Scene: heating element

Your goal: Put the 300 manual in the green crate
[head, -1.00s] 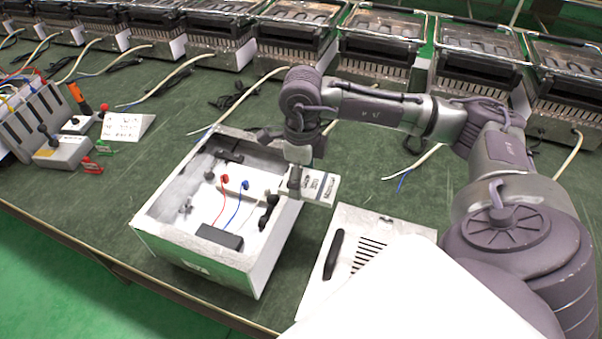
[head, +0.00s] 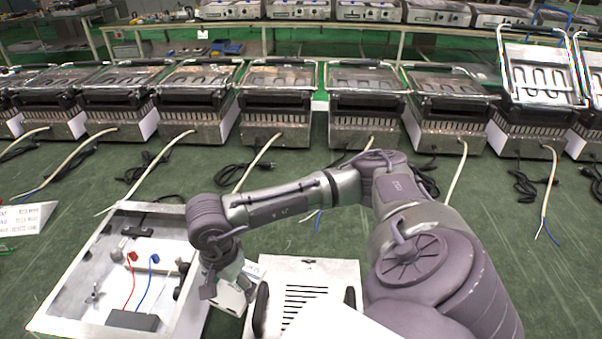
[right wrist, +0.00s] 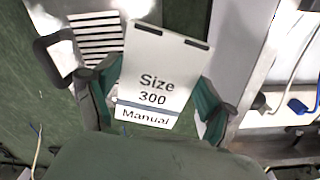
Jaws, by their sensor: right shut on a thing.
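The 300 manual (right wrist: 158,70) is a white booklet marked "Size 300 Manual" with a grey stripe, in the right wrist view. My right gripper (right wrist: 155,108) is shut on it, with one finger at each side edge. In the head view, the right gripper (head: 228,288) holds the manual (head: 233,303) between the open metal box and the slotted panel; it is partly hidden by the gripper. The green crate is not in view. My left gripper is not in view.
An open metal box (head: 78,272) with red and blue wires lies left of the gripper. A slotted panel (head: 335,274) with black handles lies right of it. Heating units with loose cables line the back of the green table (head: 290,170). A sign (head: 22,219) stands at far left.

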